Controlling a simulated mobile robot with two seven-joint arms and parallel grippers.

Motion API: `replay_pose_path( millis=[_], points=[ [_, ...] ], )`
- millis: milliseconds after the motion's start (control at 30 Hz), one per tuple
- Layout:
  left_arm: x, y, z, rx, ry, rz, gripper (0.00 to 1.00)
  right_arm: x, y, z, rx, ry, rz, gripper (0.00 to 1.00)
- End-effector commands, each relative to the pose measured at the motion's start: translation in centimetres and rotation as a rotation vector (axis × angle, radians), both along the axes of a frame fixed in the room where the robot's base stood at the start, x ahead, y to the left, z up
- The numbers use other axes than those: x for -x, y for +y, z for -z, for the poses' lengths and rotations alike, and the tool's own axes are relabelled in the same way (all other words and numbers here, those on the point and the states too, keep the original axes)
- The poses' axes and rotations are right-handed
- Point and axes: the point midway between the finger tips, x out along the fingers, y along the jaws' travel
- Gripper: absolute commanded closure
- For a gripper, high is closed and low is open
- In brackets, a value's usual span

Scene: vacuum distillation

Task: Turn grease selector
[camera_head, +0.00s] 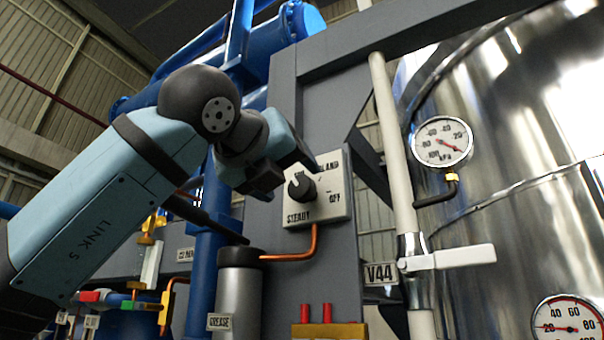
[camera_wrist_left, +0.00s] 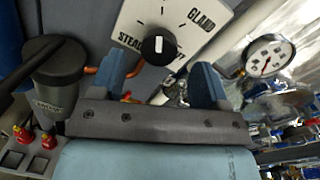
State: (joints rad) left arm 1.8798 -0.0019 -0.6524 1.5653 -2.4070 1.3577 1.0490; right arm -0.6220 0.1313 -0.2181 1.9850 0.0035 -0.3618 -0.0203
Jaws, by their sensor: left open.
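The grease selector is a pale square plate (camera_head: 335,207) with a dark round knob (camera_head: 301,186). STEADY is at its lower left, OFF at its right and a partly covered GLAND at its top. My left gripper (camera_head: 284,168) is just left of and above the knob, overlapping the plate's upper left corner. In the left wrist view, its two blue fingers (camera_wrist_left: 159,75) are apart and empty. The knob (camera_wrist_left: 158,48) shows beyond and between them, its white mark pointing up in that picture. I cannot tell whether a finger touches it. My right gripper is not in view.
A grey grease canister (camera_head: 240,290) with a copper pipe (camera_head: 300,252) stands below the plate. A white vertical pipe (camera_head: 395,150), a V44 valve lever (camera_head: 465,256) and a pressure gauge (camera_head: 443,142) are to the right. Red plugs (camera_head: 327,312) stick up below.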

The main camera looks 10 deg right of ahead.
Motion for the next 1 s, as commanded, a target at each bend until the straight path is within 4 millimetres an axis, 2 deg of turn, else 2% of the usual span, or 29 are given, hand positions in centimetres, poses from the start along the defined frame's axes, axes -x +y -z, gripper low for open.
replay_pose_path(
  millis=[33,233,667,767,900,1000],
  points=[
    [-0.8,-0.7,-0.4,0.000,0.003,0.001,0.31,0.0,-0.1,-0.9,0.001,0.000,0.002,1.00],
    [-3.0,-2.6,-0.2,-0.001,0.001,0.000,0.31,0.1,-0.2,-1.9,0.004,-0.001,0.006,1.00],
    [-3.9,-3.3,0.0,0.000,-0.002,0.001,0.31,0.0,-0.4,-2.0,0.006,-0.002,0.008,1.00],
    [-3.8,-3.3,0.0,0.000,-0.002,0.001,0.49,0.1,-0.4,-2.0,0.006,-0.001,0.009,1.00],
    [-3.8,-3.3,0.0,0.001,-0.001,0.001,0.80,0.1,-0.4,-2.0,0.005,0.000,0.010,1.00],
    [-3.8,-3.3,0.0,0.000,-0.002,0.001,0.80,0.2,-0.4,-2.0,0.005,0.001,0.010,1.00]
  ],
)
